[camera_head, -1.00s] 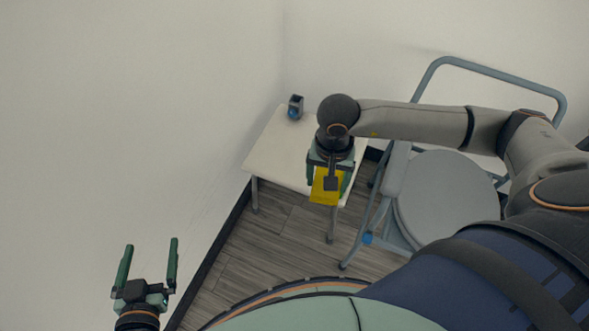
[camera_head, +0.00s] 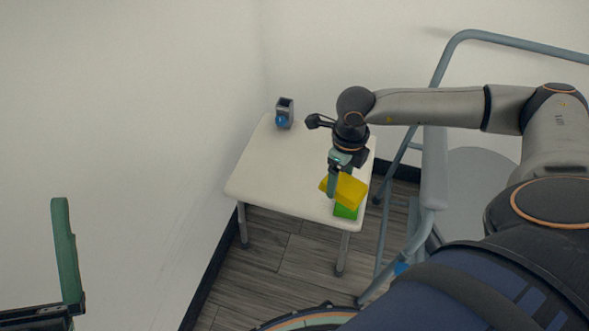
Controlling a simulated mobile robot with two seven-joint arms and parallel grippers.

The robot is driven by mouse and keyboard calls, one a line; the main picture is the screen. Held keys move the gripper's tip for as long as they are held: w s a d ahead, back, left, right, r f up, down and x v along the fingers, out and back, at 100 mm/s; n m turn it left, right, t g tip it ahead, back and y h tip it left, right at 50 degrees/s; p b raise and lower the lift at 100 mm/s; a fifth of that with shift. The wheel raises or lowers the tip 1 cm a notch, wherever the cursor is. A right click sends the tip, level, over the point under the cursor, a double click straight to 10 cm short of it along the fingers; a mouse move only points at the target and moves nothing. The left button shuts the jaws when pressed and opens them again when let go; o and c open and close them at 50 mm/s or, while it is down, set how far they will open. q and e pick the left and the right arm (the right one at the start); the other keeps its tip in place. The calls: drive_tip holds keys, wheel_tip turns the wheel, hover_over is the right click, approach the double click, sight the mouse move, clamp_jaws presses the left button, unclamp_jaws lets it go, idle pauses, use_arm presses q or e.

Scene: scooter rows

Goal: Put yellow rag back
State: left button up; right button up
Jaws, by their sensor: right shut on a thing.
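The yellow rag (camera_head: 350,190) is a folded yellow block shape in my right gripper (camera_head: 338,178). My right gripper points down and is shut on it, over the front right corner of the small white table (camera_head: 262,180). A bright green folded thing (camera_head: 346,211) shows right below the yellow rag at that corner. I cannot tell whether the rag touches it. My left gripper (camera_head: 66,250) is at the lower left, partly out of view. One finger shows, with empty space beside it, and nothing is held there.
A small dark grey holder with a blue part (camera_head: 284,114) stands at the table's back left corner. The table's middle and left are clear. A grey folding chair (camera_head: 470,185) stands close on the right. White walls (camera_head: 130,110) border the table's left and back.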

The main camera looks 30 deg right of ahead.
drive_tip(key=w+a+f+b, duration=0.1)
drive_tip(key=w+f, duration=0.2)
drive_tip(key=w, duration=0.1)
drive_tip(key=w+a+f+b, duration=0.1)
drive_tip(key=w+f+b, duration=0.1)
drive_tip(key=w+f, duration=0.1)
drive_tip(key=w+a+f+b, duration=0.1)
drive_tip(key=w+f+b, duration=0.1)
drive_tip(key=w, duration=0.4)
drive_tip(key=shift+f, duration=0.8)
drive_tip(key=shift+w+a+f+b, duration=0.15)
drive_tip(key=shift+w+f+b, duration=0.05)
drive_tip(key=shift+b, duration=0.2)
use_arm(q)
wheel_tip(320, 180, down, 8)
drive_tip(key=b, duration=0.1)
drive_tip(key=shift+d+n+b, duration=0.3)
drive_tip(key=shift+d+b, duration=0.05)
drive_tip(key=shift+d, duration=0.05)
use_arm(e)
drive_tip(key=shift+w+f, duration=0.1)
drive_tip(key=shift+f, duration=1.45)
drive_tip(key=shift+f, duration=0.15)
drive_tip(key=o, duration=1.2)
drive_tip(key=shift+c, duration=0.2)
